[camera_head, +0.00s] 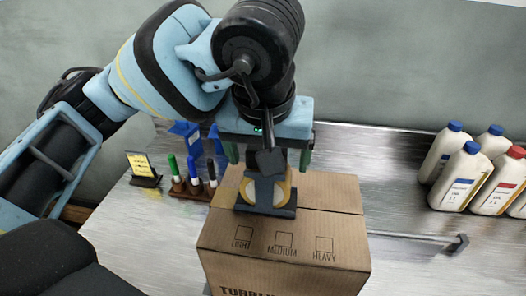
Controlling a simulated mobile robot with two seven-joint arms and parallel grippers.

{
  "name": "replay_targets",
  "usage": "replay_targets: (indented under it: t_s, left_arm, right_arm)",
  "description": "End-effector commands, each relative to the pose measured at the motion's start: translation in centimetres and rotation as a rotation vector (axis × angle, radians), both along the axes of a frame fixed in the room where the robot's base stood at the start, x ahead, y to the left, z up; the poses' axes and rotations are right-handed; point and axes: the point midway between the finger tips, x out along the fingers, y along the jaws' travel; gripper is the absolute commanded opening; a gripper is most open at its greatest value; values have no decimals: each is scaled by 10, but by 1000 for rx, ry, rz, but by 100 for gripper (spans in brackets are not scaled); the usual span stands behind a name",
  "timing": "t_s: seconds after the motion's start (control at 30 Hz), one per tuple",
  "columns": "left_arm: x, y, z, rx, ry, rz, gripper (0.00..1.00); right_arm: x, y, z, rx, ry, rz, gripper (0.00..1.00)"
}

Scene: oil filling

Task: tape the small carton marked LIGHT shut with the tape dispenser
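The small carton (330,194) is brown cardboard and stands on the metal table with its top flaps folded down. Its front bears printed boxes labelled LIGHT, MEDIUM and HEAVY; I cannot make out a tick in any. The tape dispenser (266,208), dark with a pale tape roll, is upright over the middle of the carton's top seam, at or very near the cardboard. My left gripper (268,160) points down from above with its fingers either side of the dispenser's upper part, apparently gripping it; wrist parts hide the contact. No tape shows on the seam right of the dispenser. My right gripper is not visible.
Several white bottles (458,178) with blue or red caps stand at the right. A wooden stand with markers (195,184), blue items (190,138) and a small yellow sign (142,165) are at the left. A metal bar (425,238) lies right of the carton.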

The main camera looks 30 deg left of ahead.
Motion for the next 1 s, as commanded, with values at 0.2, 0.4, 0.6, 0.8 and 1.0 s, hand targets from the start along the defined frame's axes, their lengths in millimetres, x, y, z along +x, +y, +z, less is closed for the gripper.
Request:
replay_targets:
  t_s: [0.2,0.4,0.6,0.8,1.0]
  left_arm:
    - [3,-14,-1,-3,3,-2,69]
    - [6,-22,0,-2,4,-1,69]
    - [6,-23,0,-1,4,-1,69]
    - [8,-30,-1,-1,4,-2,69]
    - [12,-42,-1,-1,3,-2,69]
  right_arm:
    - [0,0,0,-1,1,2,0]
    - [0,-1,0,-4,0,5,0]
    - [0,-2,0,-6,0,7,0]
    - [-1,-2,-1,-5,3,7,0]
    - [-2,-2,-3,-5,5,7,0]
